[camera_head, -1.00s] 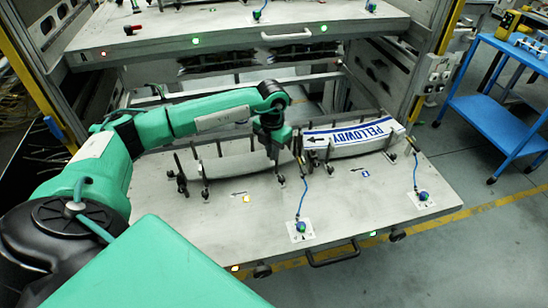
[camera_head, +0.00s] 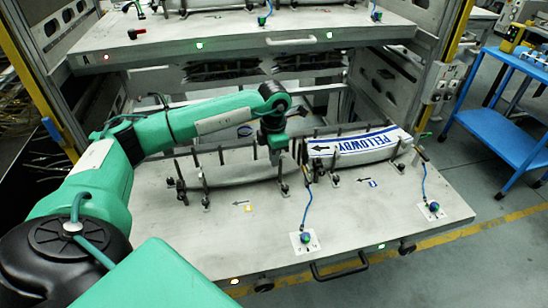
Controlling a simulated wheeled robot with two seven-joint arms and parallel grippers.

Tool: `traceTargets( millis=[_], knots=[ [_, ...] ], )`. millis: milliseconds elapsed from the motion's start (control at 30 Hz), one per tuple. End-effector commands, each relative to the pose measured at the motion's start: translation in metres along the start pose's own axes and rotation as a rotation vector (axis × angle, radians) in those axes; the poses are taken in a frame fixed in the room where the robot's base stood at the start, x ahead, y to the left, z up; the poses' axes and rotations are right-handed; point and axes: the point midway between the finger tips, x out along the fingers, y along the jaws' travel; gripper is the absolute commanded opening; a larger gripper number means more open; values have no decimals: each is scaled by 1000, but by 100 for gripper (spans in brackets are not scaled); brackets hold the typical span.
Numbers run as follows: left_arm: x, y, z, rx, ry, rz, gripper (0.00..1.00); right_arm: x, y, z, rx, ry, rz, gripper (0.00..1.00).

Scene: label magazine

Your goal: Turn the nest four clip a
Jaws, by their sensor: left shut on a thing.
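My left gripper (camera_head: 277,158) points down at the right end of the left nest on the lower drawer (camera_head: 215,245). It is shut on a dark clip (camera_head: 282,188), whose foot shows just below it. The fingertips are small and partly hidden. A plain pale curved piece (camera_head: 235,164) lies in this nest, between dark upright clips (camera_head: 204,185). To the right, a white label with blue "PELLOWBY" lettering and an arrow (camera_head: 360,147) lies on a curved nest with its own clips. My right gripper is not in view.
Two blue-topped sensors with cables (camera_head: 305,237) (camera_head: 433,207) stand near the drawer front. A black handle (camera_head: 340,267) is on the front edge. An upper drawer (camera_head: 240,38) hangs above the arm. A blue cart (camera_head: 500,130) stands at right.

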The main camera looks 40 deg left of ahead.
Motion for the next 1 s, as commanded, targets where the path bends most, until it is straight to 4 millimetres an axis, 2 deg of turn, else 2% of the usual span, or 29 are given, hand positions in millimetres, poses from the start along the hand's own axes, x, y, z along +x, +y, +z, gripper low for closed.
traceTargets(
  millis=[333, 367, 400, 467, 767, 867, 1000],
  knots=[
    [-2, 1, 1, 1, -4, 2, 0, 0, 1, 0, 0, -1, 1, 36],
    [-2, 1, 1, 1, -4, 2, 15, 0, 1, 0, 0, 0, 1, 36],
    [-2, 1, 1, 1, -3, 2, 23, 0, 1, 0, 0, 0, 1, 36],
    [-2, 1, 0, 1, -3, 2, 31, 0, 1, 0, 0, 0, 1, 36],
    [-2, 0, 0, 1, -2, 1, 31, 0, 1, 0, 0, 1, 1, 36],
    [-10, 1, 1, 1, -2, 2, 31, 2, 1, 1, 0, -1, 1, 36],
    [-35, 1, 1, 0, -5, 3, 31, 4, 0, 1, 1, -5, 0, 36]
  ],
)
